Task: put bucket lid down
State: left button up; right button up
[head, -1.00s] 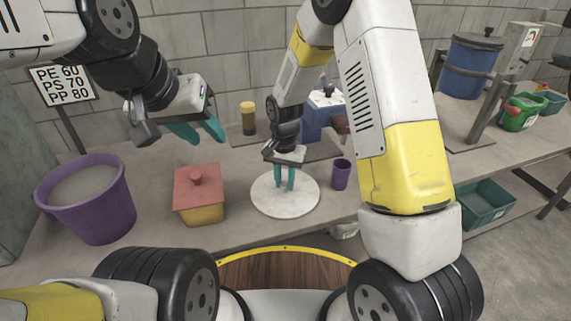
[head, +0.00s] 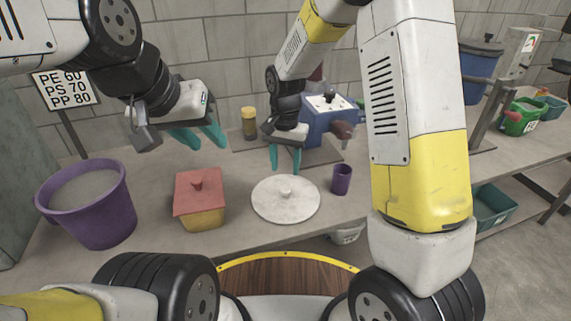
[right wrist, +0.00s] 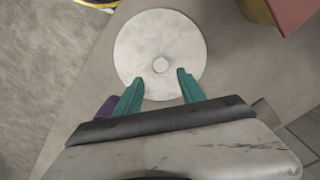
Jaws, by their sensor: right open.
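The bucket lid (head: 268,203) is a round white disc with a small knob. It lies flat on the table between the red-lidded yellow box and the purple cup, and also shows in the right wrist view (right wrist: 140,50). My right gripper (head: 285,168) is open and empty, above and behind the lid, apart from its knob. In the right wrist view its teal fingers (right wrist: 157,88) are spread. My left gripper (head: 203,142) is open and empty above the back of the table. The purple bucket (head: 105,215) stands at the left, uncovered, with grey contents.
A yellow box with a red lid (head: 198,187) stands left of the bucket lid. A purple cup (head: 341,180) stands close at its right. A blue machine (head: 332,122) and a yellow-capped jar (head: 249,124) are behind. The table front is clear.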

jog(key=s+d+r+t+y, duration=0.1)
jog(key=s+d+r, duration=0.15)
jog(key=r, duration=0.35)
jog(key=s+d+r, duration=0.1)
jog(key=d+r, duration=0.2)
jog(key=r, duration=0.3)
jog(key=s+d+r+n+t, duration=0.1)
jog(key=s+d+r, duration=0.2)
jog(key=s, duration=0.2)
jog(key=s+d+r+n+t, duration=0.1)
jog(key=s+d+r+t, duration=0.1)
jog(key=s, duration=0.3)
jog(key=s+d+r+n+t+y, duration=0.1)
jog(key=s+d+r+n+t, duration=0.1)
jog(key=s, duration=0.4)
notch_tip(320, 180, up, 2)
jog(key=shift+d, duration=0.9)
